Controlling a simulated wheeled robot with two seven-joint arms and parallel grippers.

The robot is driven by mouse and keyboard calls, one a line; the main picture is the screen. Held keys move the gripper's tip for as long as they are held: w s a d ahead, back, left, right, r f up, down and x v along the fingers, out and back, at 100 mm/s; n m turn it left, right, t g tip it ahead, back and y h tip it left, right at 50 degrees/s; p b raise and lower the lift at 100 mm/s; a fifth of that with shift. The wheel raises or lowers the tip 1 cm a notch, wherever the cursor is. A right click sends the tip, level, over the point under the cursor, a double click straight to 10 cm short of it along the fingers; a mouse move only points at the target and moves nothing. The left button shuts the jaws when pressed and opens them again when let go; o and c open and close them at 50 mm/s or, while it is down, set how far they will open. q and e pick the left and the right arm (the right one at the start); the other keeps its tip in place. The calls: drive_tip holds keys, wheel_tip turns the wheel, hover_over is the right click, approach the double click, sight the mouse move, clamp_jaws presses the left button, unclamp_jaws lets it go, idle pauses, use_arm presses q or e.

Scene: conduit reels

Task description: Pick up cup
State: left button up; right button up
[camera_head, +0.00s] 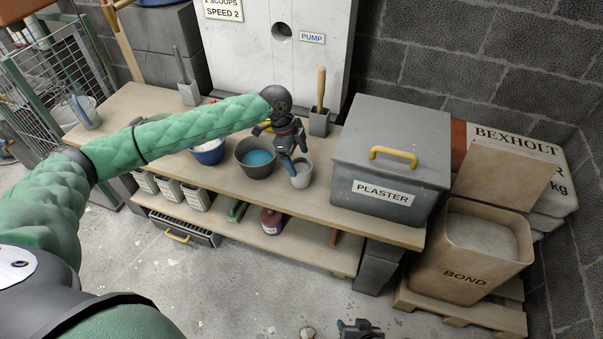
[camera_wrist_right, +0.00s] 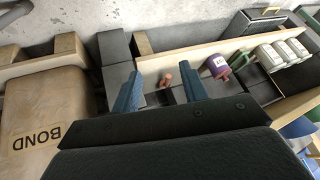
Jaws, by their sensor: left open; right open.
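A small light-grey cup (camera_head: 302,176) stands on the wooden bench top, just right of a dark bucket with blue liquid (camera_head: 257,163). My left gripper (camera_head: 292,165) points down at the cup, jaws open, with a blue finger overlapping the cup's rim. I cannot tell whether that finger is inside the cup or in front of it. My right gripper (camera_head: 359,327) is low at the bottom edge of the head view. In the right wrist view its two blue fingers (camera_wrist_right: 158,88) are apart with nothing held between them.
A grey PLASTER box (camera_head: 385,155) with a yellow handle stands right of the cup. A dark holder with a wooden handle (camera_head: 320,110) is behind the cup. A blue bowl (camera_head: 208,154) is further left. A BOND bin (camera_head: 470,262) stands right on a pallet.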

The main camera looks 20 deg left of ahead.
sight(303, 170)
use_arm(q)
drive_tip(key=x, duration=0.4)
drive_tip(key=shift+s+d+f, duration=0.15)
drive_tip(key=shift+d+f, duration=0.2)
drive_tip(key=shift+f, duration=0.25)
drive_tip(key=c, duration=1.2)
drive_tip(key=shift+c, duration=0.2)
use_arm(e)
wheel_tip(303, 170, up, 2)
drive_tip(key=shift+r, duration=0.1)
use_arm(q)
drive_tip(key=shift+r, duration=0.15)
